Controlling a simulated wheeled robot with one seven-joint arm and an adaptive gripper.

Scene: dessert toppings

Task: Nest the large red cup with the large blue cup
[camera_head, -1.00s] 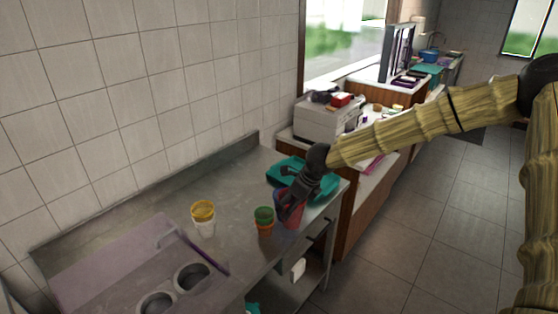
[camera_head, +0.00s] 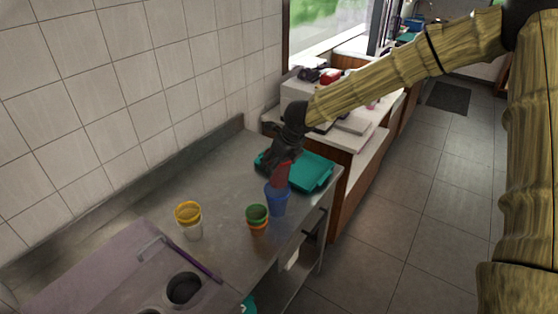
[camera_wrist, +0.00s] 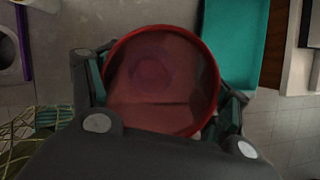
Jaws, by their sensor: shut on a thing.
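My gripper (camera_head: 283,158) is shut on the large red cup (camera_head: 282,174) and holds it above the counter. In the wrist view the red cup (camera_wrist: 160,105) fills the space between the fingers, and I look into its open top. The large blue cup (camera_head: 277,203) stands upright on the counter, right below the red cup in the head view. The red cup's lower end overlaps the blue cup's rim in the picture. I cannot tell whether the red cup is inside the blue one or just above it.
A green cup (camera_head: 257,213) in an orange cup (camera_head: 258,228) stands close left of the blue cup. A yellow cup (camera_head: 188,212) in a whitish cup stands further left. A teal tray (camera_head: 314,172) lies behind. The counter's right edge is near.

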